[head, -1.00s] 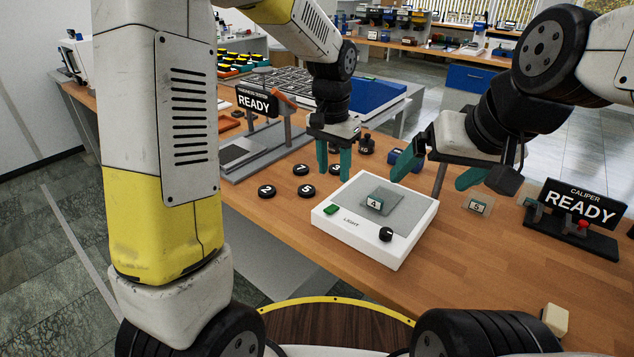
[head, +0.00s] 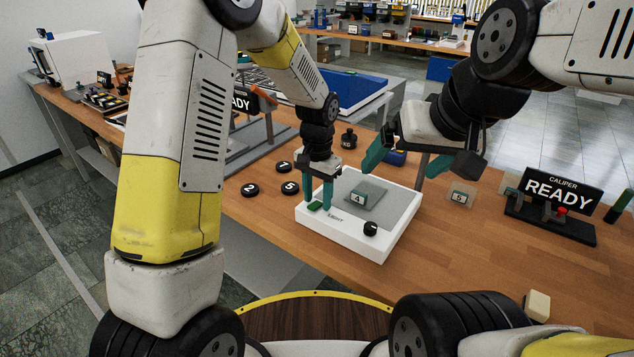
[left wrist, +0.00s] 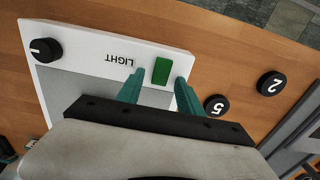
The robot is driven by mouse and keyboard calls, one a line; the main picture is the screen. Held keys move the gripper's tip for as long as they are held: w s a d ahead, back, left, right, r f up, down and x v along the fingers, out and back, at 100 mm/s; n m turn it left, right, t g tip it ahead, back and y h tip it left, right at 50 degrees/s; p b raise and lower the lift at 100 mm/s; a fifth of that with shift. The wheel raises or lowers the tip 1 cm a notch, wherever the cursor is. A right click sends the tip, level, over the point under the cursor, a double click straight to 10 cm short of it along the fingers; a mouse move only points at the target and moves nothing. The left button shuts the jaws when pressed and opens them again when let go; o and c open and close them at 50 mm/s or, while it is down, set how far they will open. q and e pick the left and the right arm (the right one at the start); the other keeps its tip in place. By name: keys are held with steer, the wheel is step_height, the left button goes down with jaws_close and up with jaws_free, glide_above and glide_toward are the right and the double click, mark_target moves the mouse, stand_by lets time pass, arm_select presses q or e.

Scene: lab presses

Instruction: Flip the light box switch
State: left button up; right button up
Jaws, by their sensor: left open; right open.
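The white light box (head: 343,236) lies on the wooden bench, with a grey panel on top. Its green switch (head: 315,206) sits at the front left corner, beside the word LIGHT; the switch also shows in the left wrist view (left wrist: 162,71). A black knob (head: 370,229) is at the box's front right. A small grey plate tagged 4 (head: 366,195) lies on the panel. My left gripper (head: 318,208) is open, its teal fingertips low over the switch corner; in the left wrist view the tips lie on either side of the switch's near end. My right gripper (head: 400,167) is open and empty above the box's far right side.
Black discs marked 2 (head: 250,190) and 5 (head: 290,188) lie left of the box. A clear plate tagged 5 (head: 459,197) and the caliper stand with a READY sign (head: 556,192) are to the right. A black weight (head: 348,139) stands behind the box.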

arm_select(q)
jaws_close()
steer(key=shift+s+a+r+t+h, duration=0.1)
steer(key=shift+s+a+t+h, duration=0.15)
steer(key=shift+t+h, duration=0.35)
steer(key=shift+s+t+h, duration=0.2)
steer(key=shift+t+h, duration=0.4)
steer(key=shift+t, duration=0.5)
jaws_free()
